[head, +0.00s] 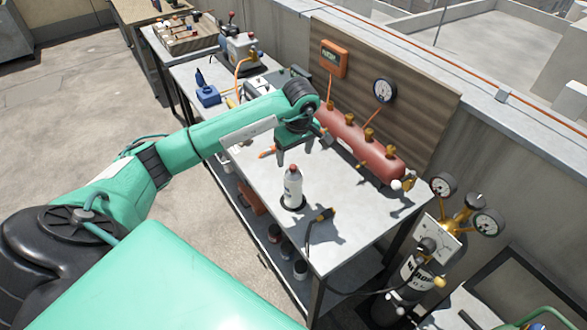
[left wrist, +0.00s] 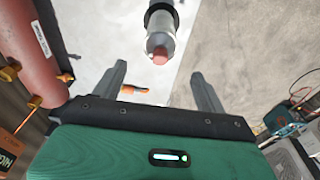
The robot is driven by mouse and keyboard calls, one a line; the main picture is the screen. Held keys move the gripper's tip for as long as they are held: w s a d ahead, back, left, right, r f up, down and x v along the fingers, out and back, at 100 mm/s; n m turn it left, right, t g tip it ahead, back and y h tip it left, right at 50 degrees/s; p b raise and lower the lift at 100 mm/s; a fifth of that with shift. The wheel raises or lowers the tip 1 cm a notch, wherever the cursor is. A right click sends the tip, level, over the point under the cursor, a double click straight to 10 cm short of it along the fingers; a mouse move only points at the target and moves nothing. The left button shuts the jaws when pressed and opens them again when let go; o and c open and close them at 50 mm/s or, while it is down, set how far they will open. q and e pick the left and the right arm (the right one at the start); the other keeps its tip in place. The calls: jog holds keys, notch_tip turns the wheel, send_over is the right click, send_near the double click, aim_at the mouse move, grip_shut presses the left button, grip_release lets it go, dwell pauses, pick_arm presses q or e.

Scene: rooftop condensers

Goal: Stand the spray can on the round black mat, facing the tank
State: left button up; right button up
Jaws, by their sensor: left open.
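The spray can (head: 293,188) is white with a reddish cap and stands upright on the bench. A dark round patch, the black mat (head: 289,208), shows around its base. The can also shows in the left wrist view (left wrist: 161,38), beyond the fingers, cap towards me. Which way its label faces relative to the tank is unclear. The red tank (head: 365,150) lies along the bench's back edge, and at left in the left wrist view (left wrist: 32,48). My left gripper (head: 301,154) is open and empty, above and behind the can, not touching it. My right gripper is out of view.
An orange-handled item (head: 266,153) lies near the gripper. A blue item (head: 208,95) stands farther back. A gas cylinder with gauges (head: 415,272) stands beyond the bench's right end.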

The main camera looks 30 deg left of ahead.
pick_arm(q)
jog(key=shift+s+d+r+b, duration=0.15)
jog(key=shift+r+b, duration=0.25)
jog(key=shift+r, duration=1.3)
